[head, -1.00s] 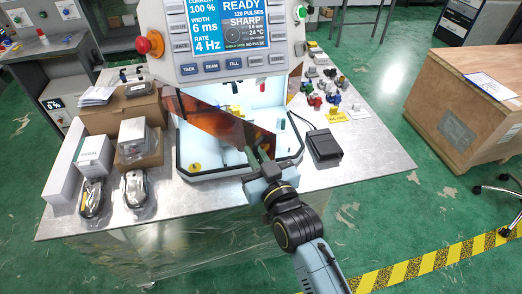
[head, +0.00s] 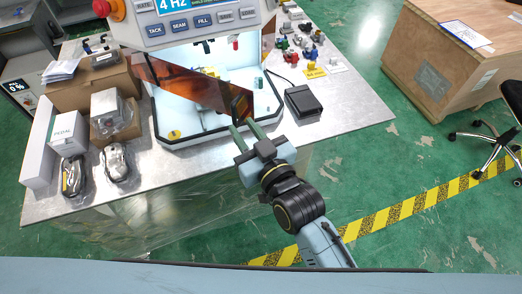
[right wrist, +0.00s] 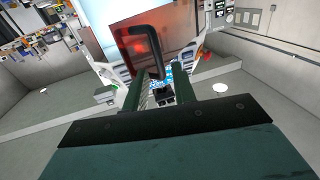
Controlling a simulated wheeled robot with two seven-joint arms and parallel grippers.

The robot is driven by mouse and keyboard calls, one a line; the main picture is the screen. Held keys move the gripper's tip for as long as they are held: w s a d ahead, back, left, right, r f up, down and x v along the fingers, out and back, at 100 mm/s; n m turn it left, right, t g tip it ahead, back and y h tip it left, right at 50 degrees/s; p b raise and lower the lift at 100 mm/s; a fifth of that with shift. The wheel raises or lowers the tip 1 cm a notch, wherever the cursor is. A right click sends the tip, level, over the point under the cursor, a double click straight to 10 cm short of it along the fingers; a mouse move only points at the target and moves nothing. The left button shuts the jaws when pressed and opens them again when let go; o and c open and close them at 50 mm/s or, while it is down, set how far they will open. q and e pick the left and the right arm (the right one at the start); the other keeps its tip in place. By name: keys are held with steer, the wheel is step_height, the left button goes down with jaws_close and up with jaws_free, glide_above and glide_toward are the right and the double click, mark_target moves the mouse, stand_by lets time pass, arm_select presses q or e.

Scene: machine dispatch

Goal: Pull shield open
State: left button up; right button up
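The shield (head: 180,82) is a translucent amber panel slanting across the front of the white machine's lit chamber in the head view. It also shows in the right wrist view (right wrist: 188,38). Its black bar handle (head: 241,103) is at the panel's lower right end; in the right wrist view the handle (right wrist: 154,45) stands just beyond the fingertips. My right gripper (head: 243,130) is open and empty, its two green fingers apart and pointing at the handle. In the right wrist view the gripper (right wrist: 159,72) has the handle's lower end in line with its gap. My left gripper is not in view.
The machine stands on a metal table (head: 345,110). A black pedal (head: 302,101) lies right of the chamber, with small coloured parts behind it. Cardboard boxes (head: 75,91) and bagged items crowd the left. A wooden crate (head: 440,65) and chair stand right. Floor in front is clear.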

steer(key=v, duration=0.7)
steer(key=shift+s, duration=0.3)
steer(key=shift+d, duration=0.1)
